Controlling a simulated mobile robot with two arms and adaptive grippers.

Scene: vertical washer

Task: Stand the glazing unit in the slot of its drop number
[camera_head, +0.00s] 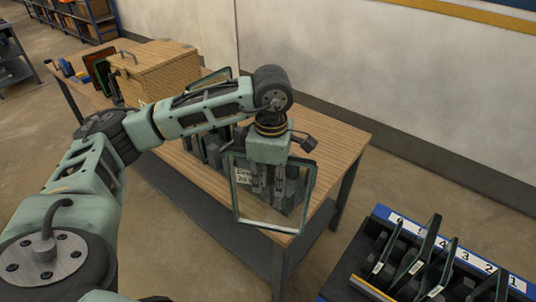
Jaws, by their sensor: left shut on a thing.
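My left gripper (270,182) points down and is shut on the glazing unit (258,213), a clear pane with a dark greenish edge. The pane hangs upright, slightly tilted in the picture, in front of the wooden table's near right end. A white label (243,175) is on its upper left; its print is too small to read surely. The slotted rack (376,213) stands at the lower right, with a blue edge and a numbered white strip, 6 at left to 1 at right. The gripper and pane are left of the rack and apart from it. My right gripper is out of view.
Several dark-edged panes (426,240) stand in the rack, partly cut off by the frame. The wooden table (343,143) carries a wooden case (160,68) and a dark stand (196,143), partly behind my arm. Open floor (350,215) lies between table and rack.

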